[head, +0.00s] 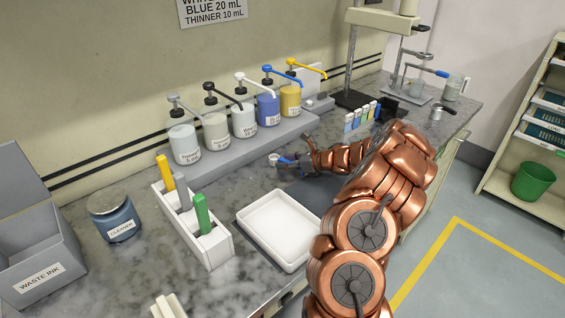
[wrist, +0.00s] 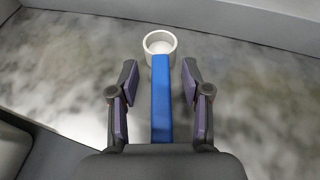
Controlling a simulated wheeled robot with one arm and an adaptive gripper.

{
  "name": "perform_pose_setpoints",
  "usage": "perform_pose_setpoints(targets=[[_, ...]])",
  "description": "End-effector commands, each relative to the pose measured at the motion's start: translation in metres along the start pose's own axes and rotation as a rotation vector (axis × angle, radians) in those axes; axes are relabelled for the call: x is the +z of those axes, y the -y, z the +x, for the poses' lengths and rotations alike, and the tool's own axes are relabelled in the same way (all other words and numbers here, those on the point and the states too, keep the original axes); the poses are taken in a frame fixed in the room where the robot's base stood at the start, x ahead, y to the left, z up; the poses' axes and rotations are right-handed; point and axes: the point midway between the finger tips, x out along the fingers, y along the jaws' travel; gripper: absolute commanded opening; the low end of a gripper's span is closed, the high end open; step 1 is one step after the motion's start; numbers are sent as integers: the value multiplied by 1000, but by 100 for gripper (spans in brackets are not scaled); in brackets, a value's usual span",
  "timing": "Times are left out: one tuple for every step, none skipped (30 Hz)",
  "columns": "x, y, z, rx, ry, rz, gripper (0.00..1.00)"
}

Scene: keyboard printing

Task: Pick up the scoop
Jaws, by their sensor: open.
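The scoop has a round pale cup (wrist: 160,43) and a straight blue handle (wrist: 161,100). In the wrist view the handle runs between the two fingers of my gripper (wrist: 159,82), with a gap on each side. The cup lies just beyond the fingertips. My gripper is open, and the near end of the handle is hidden by the gripper body. In the head view the scoop (head: 274,160) lies on the grey marbled counter, and my gripper (head: 297,165) reaches over its handle from the right.
Several pump bottles (head: 244,121) stand on a grey ledge (head: 235,148) behind the scoop. A white tray (head: 243,222) and a white holder with colored tools (head: 227,248) are at the near left. A small rack of colored vials (head: 360,117) stands to the right.

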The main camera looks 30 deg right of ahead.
Motion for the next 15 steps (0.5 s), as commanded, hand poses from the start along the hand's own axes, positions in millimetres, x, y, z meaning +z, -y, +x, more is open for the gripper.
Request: perform_pose_setpoints(targets=[[0, 0, 0, 0, 0, 0, 48], [0, 0, 0, -1, 0, 0, 48], [0, 0, 0, -1, 0, 0, 48], [0, 0, 0, -1, 0, 0, 48], [0, 0, 0, -1, 0, 0, 48], [0, 0, 0, -1, 0, 0, 48], [0, 0, 0, -1, 0, 0, 45], [0, 0, 0, -1, 0, 0, 42], [0, 1, 0, -1, 0, 0, 38], [0, 1, 0, -1, 0, 0, 34], [0, 1, 0, -1, 0, 0, 31], [0, 1, 0, -1, 0, 0, 27], [0, 1, 0, -2, 0, 0, 24], [0, 1, 0, -2, 0, 0, 21], [0, 1, 0, -1, 0, 0, 17]])
